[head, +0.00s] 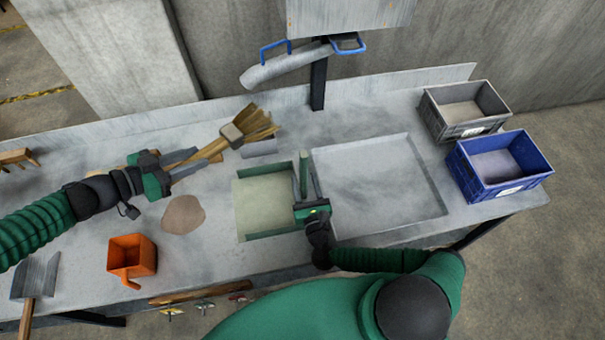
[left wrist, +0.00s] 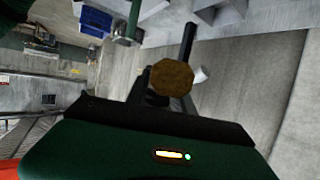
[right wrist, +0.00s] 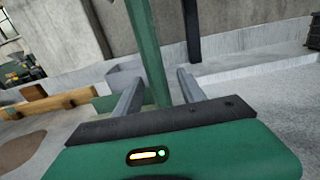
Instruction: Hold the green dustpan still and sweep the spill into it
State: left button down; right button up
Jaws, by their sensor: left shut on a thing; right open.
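A hand brush (head: 257,124) with straw bristles and a wooden handle is held in my left gripper (head: 192,162), raised at the left. The round end of its handle (left wrist: 172,78) faces the left wrist camera. The spill, a tan patch of grain (head: 183,214), lies on the table between that gripper and the dustpan. The green dustpan (head: 265,232) sits flat, right of the spill. My right gripper (head: 306,176) is open at its right side. The pan's upright green handle (right wrist: 148,45) shows between its fingers; I cannot tell whether they touch.
An orange scoop (head: 132,254) stands front left, with a grey scoop (head: 35,278) further left. A shallow recess (head: 380,185) lies right of the dustpan. Grey (head: 463,127) and blue (head: 498,183) crates stand at the right. A metal chute (head: 280,68) hangs above the back.

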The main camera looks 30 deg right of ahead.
jog(key=x, duration=0.4)
jog(key=shift+a, duration=0.1)
grip_shut()
dwell(1.2)
